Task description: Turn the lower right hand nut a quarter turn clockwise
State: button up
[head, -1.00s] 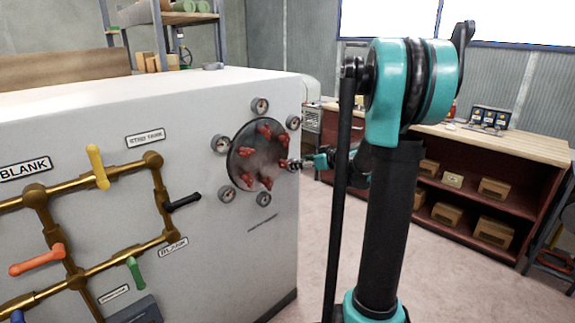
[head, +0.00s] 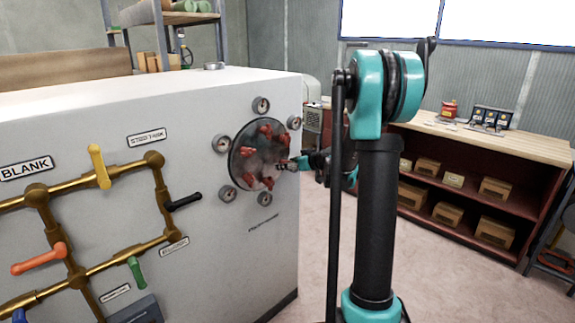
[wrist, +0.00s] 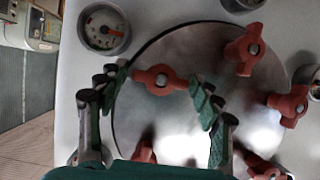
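A round metal plate (head: 240,165) with several red winged nuts is on the white panel. One red nut (wrist: 158,79) lies between the two fingers of my gripper (wrist: 157,88) in the wrist view. The fingers are spread on either side of it, with gaps visible, so I see no grip. In the head view my gripper (head: 284,165) is at the plate's right, lower edge and hides the nut there. Other red nuts show in the wrist view: one at upper right (wrist: 243,50), one at right (wrist: 290,103) and one at lower left (wrist: 145,152).
Round gauges ring the plate, including one below it (head: 264,199) and one near my left finger (wrist: 103,28). Brass pipes with coloured levers (head: 98,166) are at left on the panel. A wooden-topped workbench (head: 500,140) stands behind at right. The floor between is clear.

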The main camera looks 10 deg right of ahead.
jog(key=c, duration=0.8)
jog(key=shift+c, duration=0.2)
jog(key=shift+y, duration=0.3)
jog(key=m, duration=0.1)
jog(key=m+g+y, duration=0.1)
jog(key=m, duration=0.1)
jog(key=shift+w+d, duration=0.1)
jog(key=shift+d, duration=0.1)
jog(key=m+y, duration=0.2)
jog(key=m, duration=0.1)
jog(key=shift+f+g, duration=0.1)
jog(key=shift+g, duration=0.2)
jog(key=m+y, duration=0.2)
jog(key=m, duration=0.1)
jog(key=shift+w+d+f+m, duration=0.1)
jog(key=shift+m, duration=0.2)
jog(key=m+y, duration=0.1)
jog(key=m, duration=0.3)
jog(key=shift+f+y, duration=0.1)
jog(key=shift+y, duration=0.3)
